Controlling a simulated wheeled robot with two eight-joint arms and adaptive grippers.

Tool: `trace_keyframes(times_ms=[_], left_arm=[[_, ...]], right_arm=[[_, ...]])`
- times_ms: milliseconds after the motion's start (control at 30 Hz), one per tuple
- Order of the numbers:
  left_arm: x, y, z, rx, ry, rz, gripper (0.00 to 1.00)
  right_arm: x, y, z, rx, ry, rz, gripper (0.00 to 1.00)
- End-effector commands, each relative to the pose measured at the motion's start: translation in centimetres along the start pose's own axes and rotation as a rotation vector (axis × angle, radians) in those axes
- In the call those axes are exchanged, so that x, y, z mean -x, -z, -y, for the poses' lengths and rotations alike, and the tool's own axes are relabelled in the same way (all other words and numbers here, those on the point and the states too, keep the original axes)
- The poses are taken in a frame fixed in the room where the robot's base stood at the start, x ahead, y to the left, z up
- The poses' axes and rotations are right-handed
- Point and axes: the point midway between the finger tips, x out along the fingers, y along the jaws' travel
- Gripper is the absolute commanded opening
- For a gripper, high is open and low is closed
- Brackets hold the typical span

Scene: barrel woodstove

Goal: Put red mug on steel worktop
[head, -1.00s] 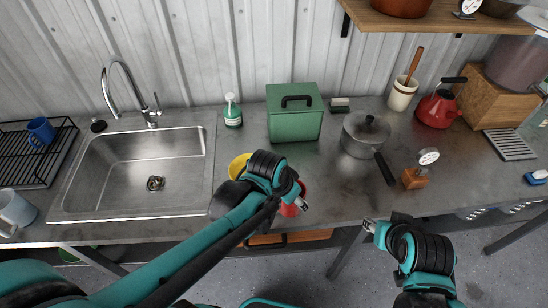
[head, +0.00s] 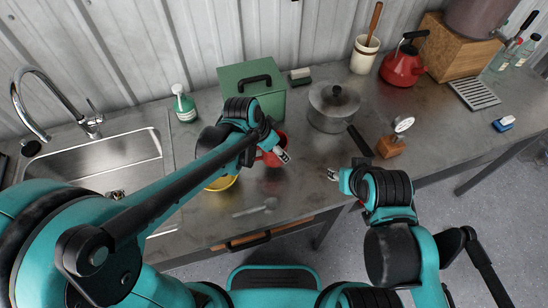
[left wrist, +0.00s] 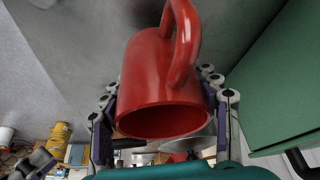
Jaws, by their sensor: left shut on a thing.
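The red mug (head: 272,152) is partly hidden behind my left gripper (head: 283,156) in the head view, over the steel worktop (head: 310,205) in front of the green box. My left gripper is shut on the mug. In the left wrist view the mug (left wrist: 165,80) fills the middle, its open mouth towards the camera and its handle at the top, with fingers (left wrist: 162,108) on both sides. Whether its base touches the worktop is unclear. My right gripper (head: 333,174) is empty over the worktop's front part; its finger gap is too small to judge.
The green box (head: 256,85) stands just behind the mug, the lidded pot (head: 333,108) to its right. A yellow bowl (head: 221,183) is partly hidden under my left arm. A spoon-like utensil (head: 256,208) lies near the front edge. Worktop right of the mug is partly clear.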

Motion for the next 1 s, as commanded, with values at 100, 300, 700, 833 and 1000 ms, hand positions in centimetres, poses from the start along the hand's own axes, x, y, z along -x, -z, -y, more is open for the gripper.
trace_keyframes(times_ms=[100, 300, 700, 833, 1000], left_arm=[[-0.6, 0.2, 0.6, 0.001, 0.0, 0.0, 0.21], [-2.8, -0.7, 0.6, 0.001, 0.0, 0.0, 0.21], [-4.3, -1.3, 0.6, 0.001, 0.0, 0.0, 0.21], [-4.6, -1.5, 0.6, 0.001, 0.0, 0.0, 0.63], [-4.5, -1.4, 0.6, 0.0, 0.0, 0.0, 0.82]], right_arm=[[-0.2, -0.1, 0.0, 0.0, 0.0, 0.0, 0.4], [-1.1, -0.8, 0.0, 0.0, 0.0, 0.0, 0.4], [-1.6, -1.1, 0.0, 0.0, 0.0, 0.0, 0.4], [-1.9, -1.3, 0.0, 0.0, 0.0, 0.0, 0.4], [-1.8, -1.3, 0.0, 0.0, 0.0, 0.0, 0.4]])
